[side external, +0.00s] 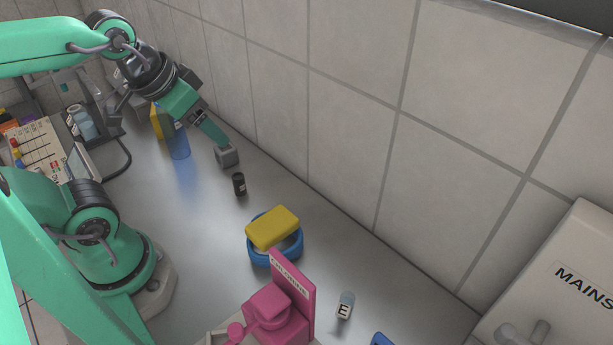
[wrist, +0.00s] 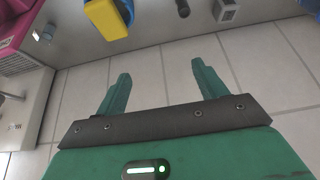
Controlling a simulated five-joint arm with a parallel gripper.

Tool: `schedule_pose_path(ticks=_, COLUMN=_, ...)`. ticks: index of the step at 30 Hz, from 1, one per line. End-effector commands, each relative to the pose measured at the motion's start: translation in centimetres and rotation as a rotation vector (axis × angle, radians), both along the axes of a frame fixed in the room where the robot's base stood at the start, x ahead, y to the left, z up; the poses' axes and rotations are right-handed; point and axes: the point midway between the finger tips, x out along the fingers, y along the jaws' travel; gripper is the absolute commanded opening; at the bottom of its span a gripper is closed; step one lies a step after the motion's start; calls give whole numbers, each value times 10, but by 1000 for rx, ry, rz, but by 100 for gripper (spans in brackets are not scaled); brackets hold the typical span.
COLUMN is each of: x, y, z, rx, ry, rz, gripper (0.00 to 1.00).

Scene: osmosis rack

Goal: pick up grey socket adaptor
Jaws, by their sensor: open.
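The grey socket adaptor (side external: 227,157) is a small grey block on the bench near the wall in the side view. In the wrist view the adaptor (wrist: 226,11) is at the top edge, right of centre, with dark marks on its face. My gripper (side external: 216,136) appears just above the adaptor in the side view, its fingers overlapping the block's top edge. In the wrist view my gripper (wrist: 160,70) is open, with two green fingers well apart and nothing between them. The adaptor lies beyond the right fingertip there. I cannot tell whether they touch.
A small black cylinder (side external: 239,184) stands close to the adaptor. A yellow sponge (side external: 273,227) rests on a blue bowl (side external: 262,256). The tiled wall (side external: 345,120) runs close behind. A pink fixture (side external: 272,310) is nearer the camera.

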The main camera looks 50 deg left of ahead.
Motion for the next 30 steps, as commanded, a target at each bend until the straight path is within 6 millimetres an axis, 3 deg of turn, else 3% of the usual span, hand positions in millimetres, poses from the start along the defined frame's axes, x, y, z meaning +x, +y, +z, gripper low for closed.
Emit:
schedule_pose_path(ticks=8, x=9, y=6, z=-2, rx=12, ry=25, rz=1, gripper=71)
schedule_pose_path(ticks=14, x=28, y=20, z=-8, rx=35, ry=80, rz=-3, gripper=71)
schedule_pose_path(ticks=30, x=89, y=85, z=-53, rx=77, ry=274, rz=-35, gripper=71)
